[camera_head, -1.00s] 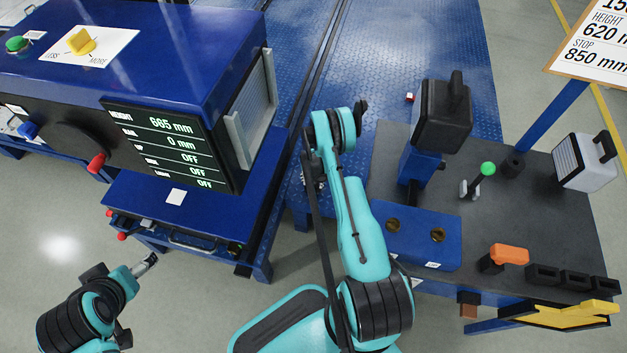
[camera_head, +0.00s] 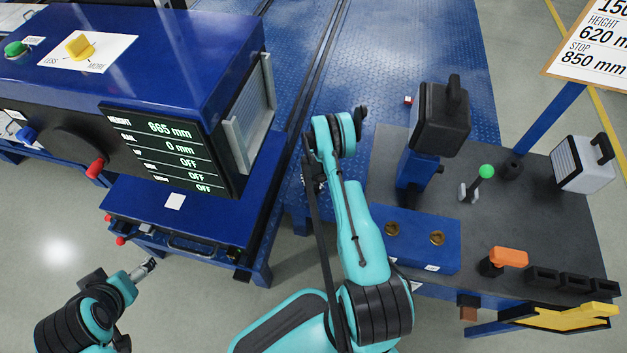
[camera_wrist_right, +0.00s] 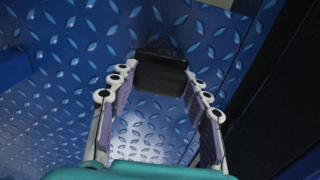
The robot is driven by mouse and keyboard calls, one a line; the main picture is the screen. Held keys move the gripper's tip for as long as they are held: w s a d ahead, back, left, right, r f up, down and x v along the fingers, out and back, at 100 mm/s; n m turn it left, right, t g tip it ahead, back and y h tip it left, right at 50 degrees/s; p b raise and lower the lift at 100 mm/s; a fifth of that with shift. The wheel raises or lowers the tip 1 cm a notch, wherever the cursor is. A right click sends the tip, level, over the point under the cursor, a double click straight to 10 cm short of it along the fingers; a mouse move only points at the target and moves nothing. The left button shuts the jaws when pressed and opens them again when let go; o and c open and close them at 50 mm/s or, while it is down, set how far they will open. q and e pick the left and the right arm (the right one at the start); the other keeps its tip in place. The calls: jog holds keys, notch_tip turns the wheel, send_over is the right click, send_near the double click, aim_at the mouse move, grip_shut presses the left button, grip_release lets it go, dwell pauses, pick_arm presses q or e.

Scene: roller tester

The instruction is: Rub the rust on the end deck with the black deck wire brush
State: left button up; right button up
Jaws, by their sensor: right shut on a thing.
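The black deck wire brush (camera_wrist_right: 160,75) shows in the right wrist view as a dark block between the fingertips of my right gripper (camera_wrist_right: 155,95), which is shut on it. The brush is over the blue diamond-plate deck (camera_wrist_right: 70,80); whether it touches the plate I cannot tell. A darker patch (camera_wrist_right: 158,45) lies beside the brush, either rust or shadow. In the head view the deck (camera_head: 390,60) runs behind my right arm, which mostly hides the right gripper and brush. My left gripper (camera_head: 147,268) is at lower left over the floor; its jaw opening is unclear.
A blue console with a screen (camera_head: 165,150) stands on the left. A dark-topped table (camera_head: 540,215) on the right carries a black-headed post (camera_head: 443,120), a green-knobbed lever (camera_head: 487,171), a blue block with two holes (camera_head: 415,240) and an orange-topped item (camera_head: 508,257).

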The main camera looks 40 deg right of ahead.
jog(key=shift+s+a, duration=0.6)
jog(key=shift+a, duration=0.1)
jog(key=shift+w+d, duration=1.05)
jog(key=shift+d, duration=0.2)
jog(key=shift+r+p, duration=0.95)
jog(key=shift+r, duration=2)
